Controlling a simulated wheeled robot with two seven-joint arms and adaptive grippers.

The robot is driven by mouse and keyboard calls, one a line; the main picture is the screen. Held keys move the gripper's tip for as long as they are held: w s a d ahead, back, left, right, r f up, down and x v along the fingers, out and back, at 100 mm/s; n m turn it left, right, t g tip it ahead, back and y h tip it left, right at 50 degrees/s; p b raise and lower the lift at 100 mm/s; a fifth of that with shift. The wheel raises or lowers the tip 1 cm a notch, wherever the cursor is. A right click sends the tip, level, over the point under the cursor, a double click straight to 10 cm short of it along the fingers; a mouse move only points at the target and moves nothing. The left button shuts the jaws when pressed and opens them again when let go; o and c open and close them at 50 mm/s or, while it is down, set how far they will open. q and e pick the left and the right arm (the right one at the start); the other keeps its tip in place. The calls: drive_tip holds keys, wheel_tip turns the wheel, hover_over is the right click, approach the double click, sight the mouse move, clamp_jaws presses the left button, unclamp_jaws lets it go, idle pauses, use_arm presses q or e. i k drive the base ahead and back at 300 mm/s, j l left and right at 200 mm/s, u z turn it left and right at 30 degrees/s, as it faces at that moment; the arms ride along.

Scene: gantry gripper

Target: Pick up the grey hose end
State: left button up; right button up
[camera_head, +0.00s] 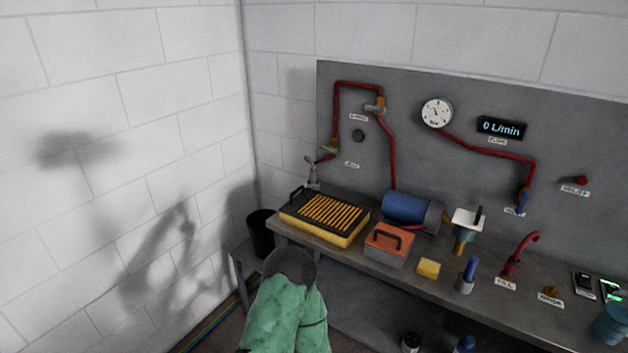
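A small pale grey, forked piece (312,170) stands at the left end of the bench, by the lower end of a red pipe (336,115). It may be the grey hose end, but it is too small to tell. A green, sleeve-like shape with a dark round top (288,310) rises from the bottom edge, in front of the bench's left end. It looks like part of my own arm, but I cannot tell which. No fingers of either gripper show.
The grey bench (480,285) holds a yellow-black slotted box (325,217), a blue cylinder (405,208), an orange-red box with a handle (389,245) and a yellow block (428,268). A black bin (261,235) stands left of the bench. The panel (445,160) rises behind.

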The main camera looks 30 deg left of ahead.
sight(313, 175)
drive_tip(key=u, duration=0.35)
drive_tip(key=i+j+u, duration=0.15)
drive_tip(key=u, duration=0.25)
drive_tip(key=i+j+u, duration=0.15)
drive_tip(key=u, duration=0.2)
drive_tip(key=i+u, duration=0.15)
drive_tip(key=u, duration=0.25)
drive_tip(key=i+u, duration=0.2)
drive_tip(key=u, duration=0.2)
